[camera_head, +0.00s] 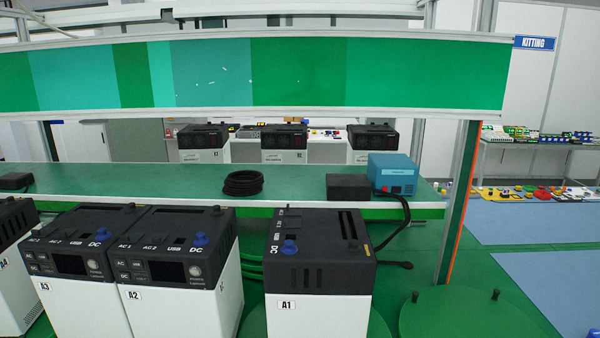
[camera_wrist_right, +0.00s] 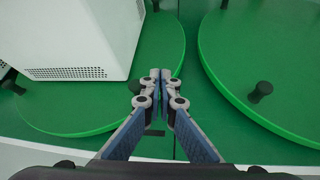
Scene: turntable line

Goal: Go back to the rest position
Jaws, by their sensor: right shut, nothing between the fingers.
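My right gripper (camera_wrist_right: 160,76) shows only in the right wrist view. Its two fingers are shut with nothing between them, above the green surface. A white housing with a vent grid (camera_wrist_right: 85,50) stands on a green turntable (camera_wrist_right: 165,95) to the upper left of the fingers, apart from them. Neither gripper shows in the head view, and my left gripper is out of sight.
Black-topped white units A3 (camera_head: 75,295), A2 (camera_head: 170,305) and A1 (camera_head: 310,308) stand in front. An empty turntable (camera_head: 465,318) with black pegs is at right. The shelf behind (camera_head: 300,185) holds a black cable coil (camera_head: 243,183) and a blue box (camera_head: 392,173).

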